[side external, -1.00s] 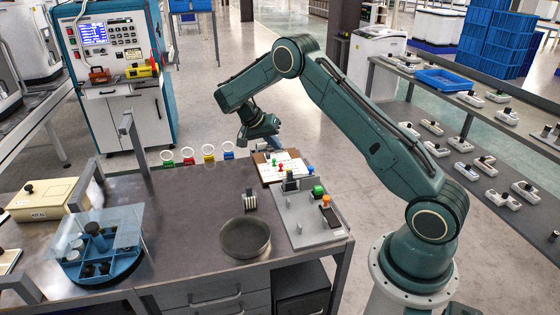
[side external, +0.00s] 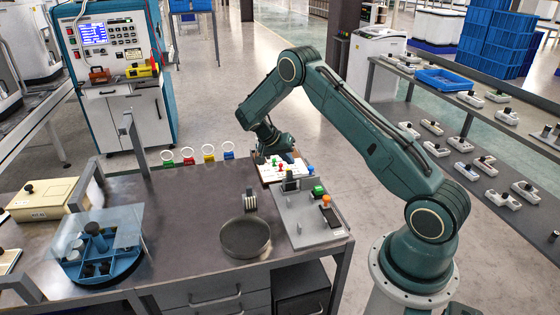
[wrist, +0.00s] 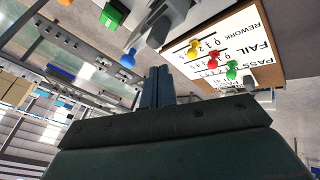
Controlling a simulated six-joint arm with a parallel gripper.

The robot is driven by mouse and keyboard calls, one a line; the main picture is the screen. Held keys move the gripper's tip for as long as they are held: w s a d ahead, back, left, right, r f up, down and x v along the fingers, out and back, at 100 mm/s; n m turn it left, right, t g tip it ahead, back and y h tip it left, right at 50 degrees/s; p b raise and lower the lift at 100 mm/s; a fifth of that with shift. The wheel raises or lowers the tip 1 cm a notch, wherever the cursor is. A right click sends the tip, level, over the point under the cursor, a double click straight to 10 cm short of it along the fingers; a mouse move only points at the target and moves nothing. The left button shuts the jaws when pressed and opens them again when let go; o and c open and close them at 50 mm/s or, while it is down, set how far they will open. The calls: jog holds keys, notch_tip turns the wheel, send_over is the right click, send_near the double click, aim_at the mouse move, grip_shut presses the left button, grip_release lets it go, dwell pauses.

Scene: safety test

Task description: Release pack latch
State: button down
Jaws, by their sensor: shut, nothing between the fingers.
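My gripper (wrist: 159,86) is shut and empty, its two dark fingers together in the wrist view. In the side view my gripper (side external: 264,155) is low at the table's far edge, beside the sorting board (side external: 268,174) with coloured pegs; whether it touches is unclear. A grey fixture plate (side external: 310,232) lies at the table's right edge. It carries a dark upright piece (side external: 290,184), a green block (side external: 318,191) and an orange-topped piece (side external: 326,200). I cannot tell which part is the pack latch.
A round dark dish (side external: 245,237) stands mid-table, with a small striped piece (side external: 250,200) behind it. Coloured rings (side external: 208,152) stand along the far edge. A blue tray (side external: 100,262) under a clear cover is at left. The table's middle left is clear.

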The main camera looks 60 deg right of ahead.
jog(key=shift+s+d+f, duration=0.25)
jog(key=shift+s, duration=0.45)
jog(key=shift+s+d+f, duration=0.2)
jog(key=shift+s+d, duration=0.1)
jog(key=shift+s, duration=0.35)
jog(key=shift+s+d+f, duration=0.25)
jog(key=shift+s, duration=0.45)
jog(key=shift+s+d, duration=1.2)
jog(key=shift+d, duration=0.05)
jog(key=shift+w, duration=0.15)
